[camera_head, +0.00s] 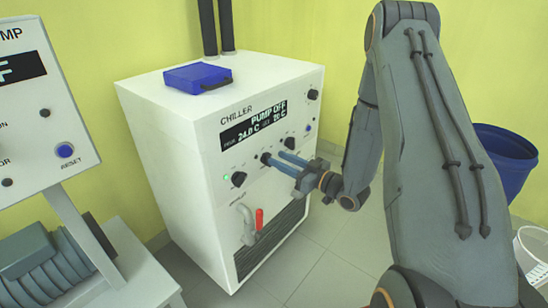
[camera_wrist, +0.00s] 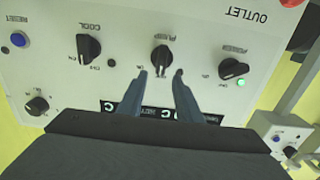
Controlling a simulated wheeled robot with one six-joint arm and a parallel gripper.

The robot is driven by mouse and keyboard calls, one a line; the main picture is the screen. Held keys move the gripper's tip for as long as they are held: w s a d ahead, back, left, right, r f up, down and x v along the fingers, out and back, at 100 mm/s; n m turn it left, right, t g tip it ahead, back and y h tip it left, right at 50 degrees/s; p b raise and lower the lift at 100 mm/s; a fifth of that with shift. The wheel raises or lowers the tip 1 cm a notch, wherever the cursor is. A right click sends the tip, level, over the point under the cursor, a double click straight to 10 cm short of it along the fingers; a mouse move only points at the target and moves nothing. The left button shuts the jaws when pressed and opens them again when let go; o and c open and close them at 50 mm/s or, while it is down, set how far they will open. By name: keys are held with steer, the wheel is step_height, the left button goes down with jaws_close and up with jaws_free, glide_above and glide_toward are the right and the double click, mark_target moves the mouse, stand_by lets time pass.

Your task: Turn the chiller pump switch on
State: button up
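The white chiller (camera_head: 170,150) stands against the wall, and its display (camera_head: 252,126) reads "PUMP OFF" with temperatures below. The chiller pump switch is a black rotary knob in the middle of the knob row, labelled PUMP in the wrist view (camera_wrist: 161,57). That view shows the panel upside down, with the knob's handle upright in the picture. My gripper (camera_wrist: 160,74) is open, its two blue-grey fingers either side of the knob's line and tips close to it. I cannot tell whether they touch it. In the head view my gripper (camera_head: 272,156) reaches the panel and mostly hides this knob.
The POWER knob (camera_wrist: 232,69) with a lit green lamp (camera_wrist: 241,84) and the COOL knob (camera_wrist: 88,48) flank the pump knob. A tap with a red handle (camera_head: 259,219) sticks out below. A blue case (camera_head: 197,77) lies on top. A blue bin (camera_head: 505,155) stands right.

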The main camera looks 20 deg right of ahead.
mark_target(271, 155)
steer(key=shift+x, duration=1.8)
